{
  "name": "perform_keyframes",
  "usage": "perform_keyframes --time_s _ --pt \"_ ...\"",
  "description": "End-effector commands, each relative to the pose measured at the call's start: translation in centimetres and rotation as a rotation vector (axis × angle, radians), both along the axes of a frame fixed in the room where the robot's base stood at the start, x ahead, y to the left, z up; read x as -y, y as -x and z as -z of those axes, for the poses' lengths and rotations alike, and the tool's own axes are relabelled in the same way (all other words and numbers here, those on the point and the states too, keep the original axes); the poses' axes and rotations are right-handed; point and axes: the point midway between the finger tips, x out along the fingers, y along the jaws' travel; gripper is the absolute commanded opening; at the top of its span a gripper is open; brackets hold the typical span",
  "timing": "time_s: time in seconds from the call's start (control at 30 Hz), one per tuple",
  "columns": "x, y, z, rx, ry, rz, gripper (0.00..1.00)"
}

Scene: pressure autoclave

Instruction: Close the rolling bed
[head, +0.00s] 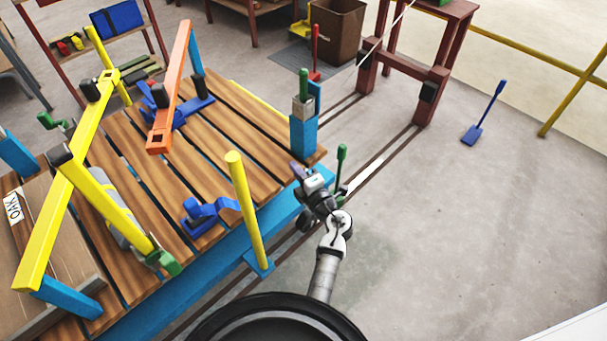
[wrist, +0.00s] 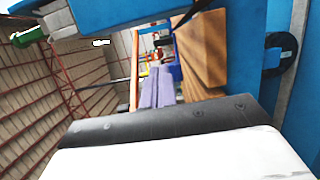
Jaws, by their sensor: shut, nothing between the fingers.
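The rolling bed, a wooden slatted deck (head: 222,118) on a blue frame, fills the left half of the head view. Yellow and orange bars stand over it. A blue post with a green-topped handle (head: 304,82) rises at its right corner. My gripper (head: 296,167) is at the bed's right edge, just below this post; I cannot tell whether it touches. In the wrist view my gripper's pale purple fingers (wrist: 156,90) are together and empty, with wood slats (wrist: 202,55) to the right and blue frame parts around. A green-handled lever (head: 342,158) stands beside my gripper.
Floor rails (head: 385,150) run from the bed to a dark red frame (head: 430,75) at the back. A brown bin (head: 333,30) stands behind. A blue shovel (head: 484,115) lies on the floor at right. The floor at right is otherwise clear.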

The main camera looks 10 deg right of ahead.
Motion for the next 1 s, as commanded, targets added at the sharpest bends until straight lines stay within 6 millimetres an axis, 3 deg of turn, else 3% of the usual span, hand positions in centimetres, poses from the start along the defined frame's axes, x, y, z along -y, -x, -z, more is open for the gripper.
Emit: perform_keyframes --time_s 0.17,0.3,0.5,1.0 --pt "-1.1 -3.8 -0.2 0.000 0.003 -0.002 0.00" --pt "0.7 -5.0 -0.1 -0.001 0.001 0.003 0.00" --pt "2.0 -5.8 0.0 0.000 0.001 0.001 0.00" --pt "2.9 -6.4 0.0 0.000 0.001 0.001 0.00"
